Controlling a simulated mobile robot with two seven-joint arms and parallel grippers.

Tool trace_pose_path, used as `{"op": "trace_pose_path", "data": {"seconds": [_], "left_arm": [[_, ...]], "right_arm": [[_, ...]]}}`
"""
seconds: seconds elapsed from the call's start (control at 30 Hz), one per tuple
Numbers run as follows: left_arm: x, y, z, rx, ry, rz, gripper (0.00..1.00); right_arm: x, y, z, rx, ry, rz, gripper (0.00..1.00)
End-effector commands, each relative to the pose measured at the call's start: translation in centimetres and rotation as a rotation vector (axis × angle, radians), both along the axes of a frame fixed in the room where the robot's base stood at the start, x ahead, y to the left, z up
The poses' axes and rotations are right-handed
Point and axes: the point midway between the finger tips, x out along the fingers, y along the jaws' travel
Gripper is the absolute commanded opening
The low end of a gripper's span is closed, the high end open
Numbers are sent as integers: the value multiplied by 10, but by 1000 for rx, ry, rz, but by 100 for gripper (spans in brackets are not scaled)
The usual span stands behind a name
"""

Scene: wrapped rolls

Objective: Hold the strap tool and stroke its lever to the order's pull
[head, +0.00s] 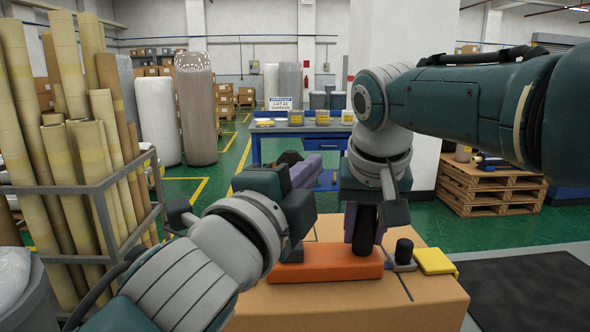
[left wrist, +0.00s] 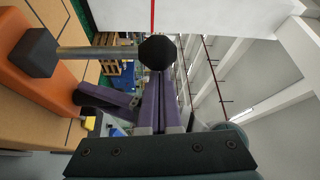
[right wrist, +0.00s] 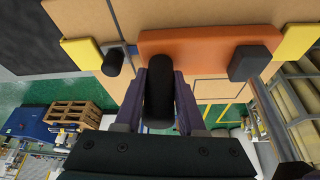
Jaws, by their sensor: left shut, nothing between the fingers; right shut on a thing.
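The strap tool (head: 330,264) has an orange body lying on a brown carton (head: 350,306). My right gripper (right wrist: 158,90) is shut on its upright black grip (right wrist: 158,108). In the left wrist view the tool's lever (left wrist: 95,52), a metal rod, runs from a black block (left wrist: 35,53) on the body to a black knob (left wrist: 158,52). In the head view my left arm hides most of the lever. My left gripper (left wrist: 163,85) is shut and empty, its purple fingertips close beside the knob. I cannot tell whether they touch it.
A black peg (head: 403,250) and a yellow piece (head: 435,261) sit right of the orange body. A rack of cardboard tubes (head: 105,190) stands close on the left. A blue workbench (head: 330,130) is behind, and pallets (head: 485,190) stand on the right.

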Motion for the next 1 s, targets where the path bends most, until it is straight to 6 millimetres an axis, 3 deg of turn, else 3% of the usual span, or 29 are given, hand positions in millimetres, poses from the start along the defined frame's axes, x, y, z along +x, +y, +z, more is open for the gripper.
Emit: {"op": "trace_pose_path", "data": {"seconds": [0.67, 1.0], "left_arm": [[0, 11, 0, -93, 4, 0, 0], [0, 30, -1, -244, 6, 3, 0]], "right_arm": [[-1, 0, -2, -1, 5, -1, 0], [-1, -1, -2, -1, 5, -1, 0]]}}
